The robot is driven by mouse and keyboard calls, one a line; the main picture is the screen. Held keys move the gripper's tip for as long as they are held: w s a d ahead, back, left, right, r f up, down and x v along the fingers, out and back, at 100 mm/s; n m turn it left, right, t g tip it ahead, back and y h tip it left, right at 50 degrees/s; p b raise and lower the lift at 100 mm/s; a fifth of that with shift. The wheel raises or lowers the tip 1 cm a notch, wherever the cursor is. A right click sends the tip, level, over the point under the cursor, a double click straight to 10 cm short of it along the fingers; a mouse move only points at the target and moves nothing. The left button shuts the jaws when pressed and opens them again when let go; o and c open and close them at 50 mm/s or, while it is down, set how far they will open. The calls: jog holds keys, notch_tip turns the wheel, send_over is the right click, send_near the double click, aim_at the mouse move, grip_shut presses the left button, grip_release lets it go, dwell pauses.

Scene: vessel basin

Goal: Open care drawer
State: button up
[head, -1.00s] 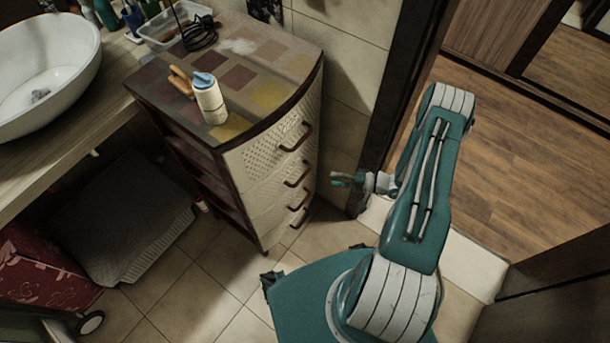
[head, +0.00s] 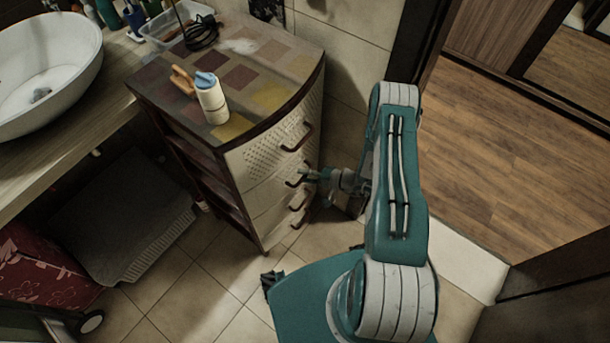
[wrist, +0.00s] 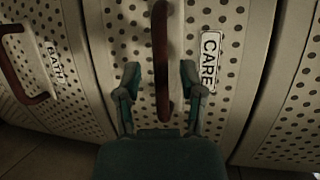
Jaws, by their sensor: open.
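The care drawer (wrist: 222,110) shows in the wrist view as a pale perforated front with a white "CARE" label. It looks shut. Its dark red-brown bar handle (wrist: 160,45) runs lengthwise between the two fingers of my gripper (wrist: 161,82). The fingers are open, one on each side of the handle, and I see no clear contact. In the head view my gripper (head: 308,176) is at the second handle from the top of the drawer cabinet (head: 262,170), whose drawers all look shut.
In the wrist view a drawer labelled "BATH" (wrist: 70,85) with its own handle lies to the left. A white bottle with a blue cap (head: 212,100) stands on the cabinet. The dark door frame (head: 415,45) is close to my arm. Tiled floor (head: 190,290) lies in front.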

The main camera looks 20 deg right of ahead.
jog(key=shift+c, duration=0.3)
grip_shut()
jog(key=shift+s, duration=0.1)
jog(key=s+d, duration=0.8)
jog(key=s, duration=0.3)
jog(key=s+d, duration=0.8)
jog(key=s, duration=0.3)
jog(key=shift+s, duration=0.15)
jog(key=shift+d, duration=0.1)
jog(key=shift+o, duration=0.3)
grip_release()
jog(key=shift+f, duration=0.1)
